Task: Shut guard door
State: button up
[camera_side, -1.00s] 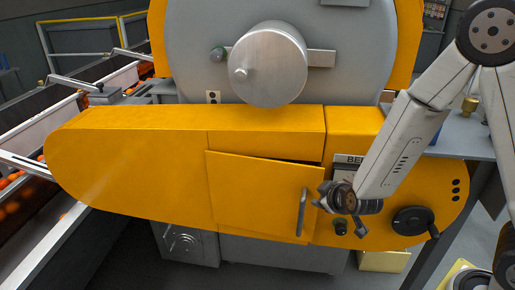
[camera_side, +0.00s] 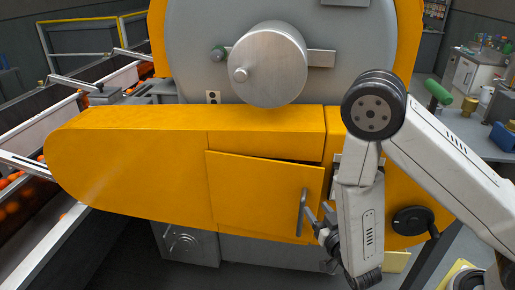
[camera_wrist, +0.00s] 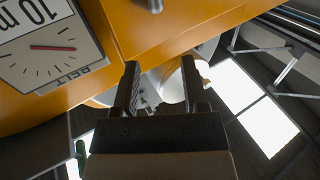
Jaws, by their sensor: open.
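The guard door (camera_side: 255,195) is a yellow panel in the yellow housing in the side view. It stands slightly ajar, with a dark gap along its top edge. Its grey bar handle (camera_side: 302,212) runs upright near the door's right edge. My gripper (camera_side: 319,212) is open, just right of the handle, its fingers pointing up and left. Whether a finger touches the handle or door I cannot tell. In the wrist view my gripper's two fingers (camera_wrist: 161,82) are apart with nothing held between them.
A belt gauge (camera_wrist: 50,50) on the yellow housing shows in the wrist view. A black handwheel (camera_side: 412,220) is right of my wrist. The large metal drum cap (camera_side: 268,65) sticks out above the housing. A conveyor with oranges (camera_side: 15,205) runs at the left.

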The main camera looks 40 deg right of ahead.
notch_tip(320, 180, down, 6)
jog(key=shift+r, duration=0.15)
jog(key=shift+w, duration=0.1)
jog(key=shift+x, duration=3.85)
jog(key=shift+d, duration=0.1)
grip_shut()
